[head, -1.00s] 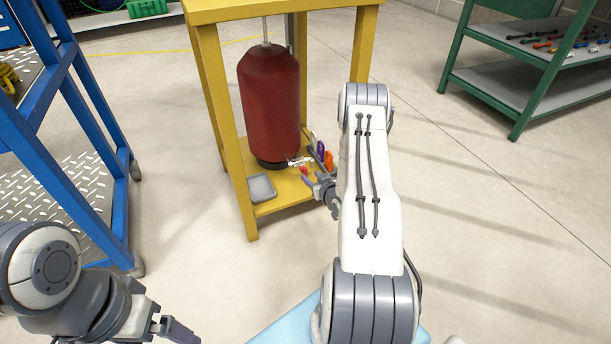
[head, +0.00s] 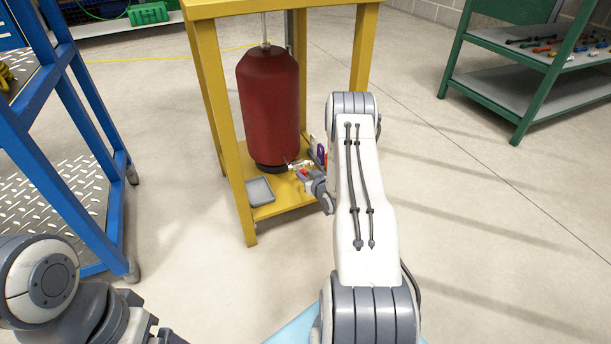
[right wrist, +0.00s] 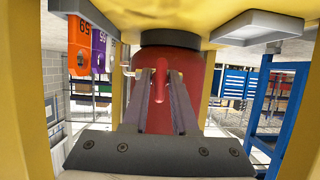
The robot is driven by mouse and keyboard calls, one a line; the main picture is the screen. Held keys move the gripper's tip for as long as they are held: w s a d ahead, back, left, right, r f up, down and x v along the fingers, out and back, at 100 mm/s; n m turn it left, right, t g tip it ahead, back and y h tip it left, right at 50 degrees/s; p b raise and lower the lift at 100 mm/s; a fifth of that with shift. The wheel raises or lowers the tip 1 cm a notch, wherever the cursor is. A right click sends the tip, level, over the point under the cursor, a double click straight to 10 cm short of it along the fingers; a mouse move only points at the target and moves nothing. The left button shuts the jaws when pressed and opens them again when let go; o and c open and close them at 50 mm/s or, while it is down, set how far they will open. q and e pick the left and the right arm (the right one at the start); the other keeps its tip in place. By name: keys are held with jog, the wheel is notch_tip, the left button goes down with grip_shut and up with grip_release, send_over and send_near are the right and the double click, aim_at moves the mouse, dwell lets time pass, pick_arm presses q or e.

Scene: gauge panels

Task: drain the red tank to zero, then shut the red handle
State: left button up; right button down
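The red tank (head: 268,105) stands upright in the yellow stand, with a dark base. It also shows in the right wrist view (right wrist: 195,75), whose picture appears upside down. The red handle (right wrist: 160,84) sits between the two fingers of my right gripper (right wrist: 160,76). The fingers stand apart on either side of it; contact is not clear. In the head view, my right gripper (head: 304,176) is low by the tank's base, beside a small pale fitting (head: 298,164). My left gripper (head: 166,338) is mostly cut off at the bottom edge. No gauge reading shows.
A grey tray (head: 260,191) lies on the yellow stand's (head: 203,80) lower shelf. A blue cart (head: 75,105) stands left, a green shelf (head: 495,75) right.

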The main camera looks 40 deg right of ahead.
jog(key=shift+s+d+m+y+p, duration=0.1)
jog(key=shift+m+y+p, duration=0.6)
jog(key=shift+m+p, duration=0.45)
jog(key=shift+m+t+y, duration=0.4)
jog(key=shift+m+t, duration=0.1)
jog(key=shift+m, duration=0.15)
jog(key=shift+d+f+m+t+y+p, duration=0.15)
jog(key=shift+m+t+y+p, duration=0.25)
jog(key=shift+m, duration=0.6)
jog(key=m+y+b, duration=0.1)
jog(key=m+y, duration=0.1)
jog(key=m, duration=0.1)
jog(key=shift+f+t, duration=0.2)
jog(key=shift+t, duration=0.2)
jog(key=m+t+b, duration=0.1)
jog(key=m, duration=0.1)
jog(key=m+t+b, duration=0.1)
jog(key=m, duration=0.2)
jog(key=shift+s+y, duration=0.1)
jog(key=shift+y, duration=0.3)
jog(key=c, duration=0.9)
grip_release()
